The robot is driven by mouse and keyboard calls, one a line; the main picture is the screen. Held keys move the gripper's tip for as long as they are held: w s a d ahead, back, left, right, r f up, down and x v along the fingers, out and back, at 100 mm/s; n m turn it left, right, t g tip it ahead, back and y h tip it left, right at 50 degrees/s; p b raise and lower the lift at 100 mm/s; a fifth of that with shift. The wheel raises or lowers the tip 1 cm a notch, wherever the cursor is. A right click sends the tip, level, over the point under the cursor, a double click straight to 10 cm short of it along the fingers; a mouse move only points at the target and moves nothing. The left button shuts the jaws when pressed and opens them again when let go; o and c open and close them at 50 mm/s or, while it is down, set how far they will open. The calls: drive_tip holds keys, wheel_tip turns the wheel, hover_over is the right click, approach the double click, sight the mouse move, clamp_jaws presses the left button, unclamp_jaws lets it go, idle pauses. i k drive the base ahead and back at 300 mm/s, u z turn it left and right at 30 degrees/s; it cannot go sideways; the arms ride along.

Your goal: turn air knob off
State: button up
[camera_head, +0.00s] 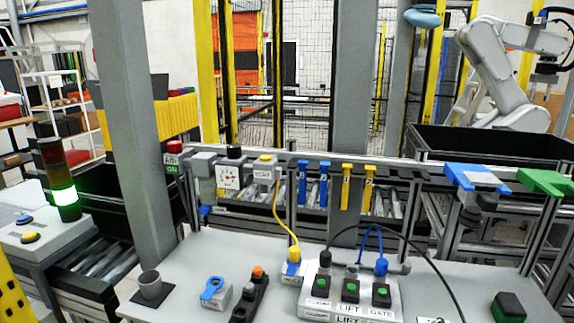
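The air knob (174,147) is a small red and dark knob at the left end of the rail behind the grey table. Below it is a label (172,160) that seems to read AIR, with a green ON patch under it. A grey valve body stands just to the right of it, next to a white round gauge (228,177) with a black cap on top. The grey post stands close to the knob's left. My gripper is not in view, so nothing of mine is seen touching the knob.
A thick grey post (135,130) rises at left. A lit green stack light (65,197) stands further left.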

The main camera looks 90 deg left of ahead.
sight(173, 146)
drive_tip(key=u, duration=3.55)
drive_tip(key=k, duration=0.65)
drive_tip(key=u, duration=0.55)
drive_tip(key=i, duration=0.8)
drive_tip(key=u, duration=0.4)
drive_tip(key=i, duration=0.95)
drive_tip(key=z, duration=0.4)
